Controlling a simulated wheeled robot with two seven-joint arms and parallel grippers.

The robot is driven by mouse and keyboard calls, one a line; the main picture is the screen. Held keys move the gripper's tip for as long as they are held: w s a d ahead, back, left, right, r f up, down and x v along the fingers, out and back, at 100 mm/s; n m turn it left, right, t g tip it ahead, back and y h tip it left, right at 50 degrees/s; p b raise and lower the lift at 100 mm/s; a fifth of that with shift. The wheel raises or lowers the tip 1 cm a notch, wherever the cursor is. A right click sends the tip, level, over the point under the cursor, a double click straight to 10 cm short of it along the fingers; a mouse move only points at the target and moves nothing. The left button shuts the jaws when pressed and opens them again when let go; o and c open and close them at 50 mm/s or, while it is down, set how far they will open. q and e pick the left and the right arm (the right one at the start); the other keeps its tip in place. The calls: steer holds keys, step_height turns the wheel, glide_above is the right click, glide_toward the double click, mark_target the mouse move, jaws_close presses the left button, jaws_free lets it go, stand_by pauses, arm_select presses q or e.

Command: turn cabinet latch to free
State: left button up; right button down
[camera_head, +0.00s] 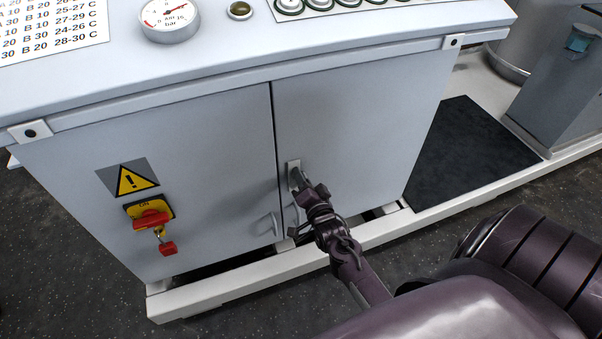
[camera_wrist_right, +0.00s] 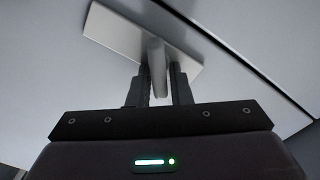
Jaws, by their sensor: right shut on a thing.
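The grey cabinet (camera_head: 205,150) has two closed doors that meet at a vertical seam. The latch (camera_head: 294,176), a pale plate with a handle, sits on the right door close to the seam. My right gripper (camera_head: 300,185) is at the latch and covers part of it. In the right wrist view, the two dark fingers (camera_wrist_right: 158,85) are shut on the pale latch handle (camera_wrist_right: 157,58), which stands out from the latch plate (camera_wrist_right: 120,35). The plate looks tilted in that view. My left gripper is not in view.
A red and yellow switch (camera_head: 150,216) with a hanging red padlock (camera_head: 168,248) is on the left door, under a warning sign (camera_head: 132,180). A small grey handle (camera_head: 273,225) sits low by the seam. A pale base rail (camera_head: 230,288) runs along the floor. A dark mat (camera_head: 470,150) lies at right.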

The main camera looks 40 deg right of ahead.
steer(key=m+p, duration=0.1)
steer(key=m, duration=0.1)
steer(key=m+p, duration=0.1)
steer(key=m, duration=0.2)
steer(key=shift+d+f, duration=0.1)
steer(key=shift+f, duration=0.1)
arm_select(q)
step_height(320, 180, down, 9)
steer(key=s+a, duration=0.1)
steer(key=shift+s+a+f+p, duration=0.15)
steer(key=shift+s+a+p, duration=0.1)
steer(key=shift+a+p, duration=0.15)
arm_select(e)
steer(key=shift+f+m, duration=0.2)
steer(key=shift+m, duration=1)
steer(key=c, duration=1.4)
jaws_free()
steer(key=shift+c, duration=0.2)
steer(key=shift+s, duration=0.1)
